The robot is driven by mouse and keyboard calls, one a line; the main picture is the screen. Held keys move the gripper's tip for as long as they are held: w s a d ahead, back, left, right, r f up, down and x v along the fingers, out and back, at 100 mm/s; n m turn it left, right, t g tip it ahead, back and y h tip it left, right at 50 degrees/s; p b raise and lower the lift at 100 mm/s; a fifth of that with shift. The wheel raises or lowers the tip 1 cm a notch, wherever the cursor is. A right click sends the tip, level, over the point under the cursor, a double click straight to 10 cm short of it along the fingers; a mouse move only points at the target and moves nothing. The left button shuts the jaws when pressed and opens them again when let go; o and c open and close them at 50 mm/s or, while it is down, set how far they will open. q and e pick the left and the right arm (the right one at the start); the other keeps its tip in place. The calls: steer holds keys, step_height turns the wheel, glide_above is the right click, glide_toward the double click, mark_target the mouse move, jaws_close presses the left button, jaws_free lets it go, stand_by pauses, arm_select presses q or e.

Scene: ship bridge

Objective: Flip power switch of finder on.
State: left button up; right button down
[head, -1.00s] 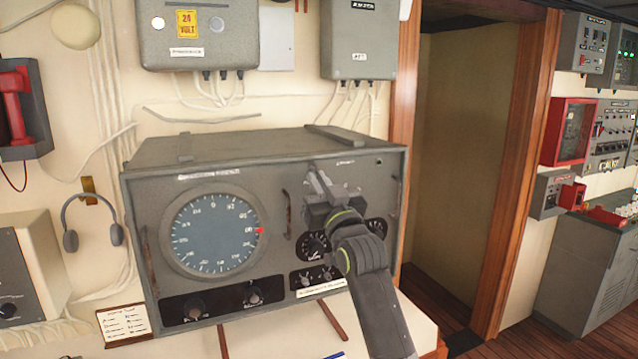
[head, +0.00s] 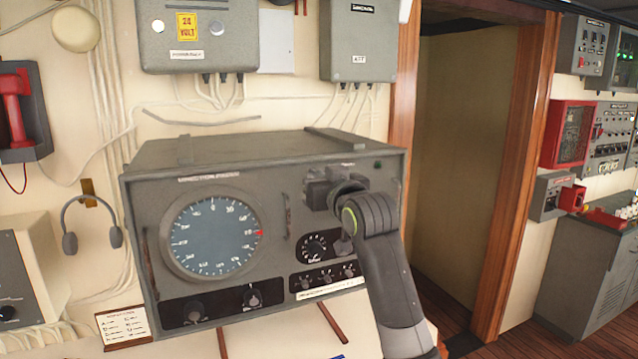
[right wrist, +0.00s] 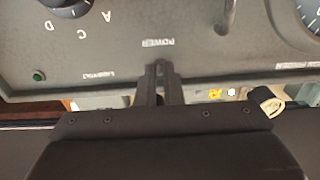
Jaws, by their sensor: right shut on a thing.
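The finder (head: 150,200) is a grey box with a round blue dial, and it stands against the wall in the head view. My right gripper (head: 343,174) is at the upper right of its front panel. In the right wrist view the panel appears upside down, with the POWER label (right wrist: 158,43) beside my fingertips (right wrist: 160,72). The fingers are shut on the small power switch, which they mostly hide. I cannot tell the lever's exact position. A small green lamp (right wrist: 38,75) sits near the panel's edge; it also shows in the head view (head: 378,164). My left gripper is not in view.
Knobs (head: 314,247) and a row of small controls (head: 326,277) lie below my gripper on the panel. A handle (head: 287,217) stands out left of it. Grey boxes (head: 198,40) with cables hang above. An open doorway (head: 460,170) is at the right.

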steer(key=shift+w+r+g+h, duration=0.1)
steer(key=shift+r+g+h, duration=0.35)
steer(key=shift+g, duration=0.8)
steer(key=shift+w+r+g+h, duration=0.1)
steer(key=shift+r+g+h, duration=0.35)
steer(key=shift+g, duration=0.8)
steer(key=shift+r, duration=0.1)
steer(key=c, duration=1.6)
jaws_free()
steer(key=shift+o, duration=0.2)
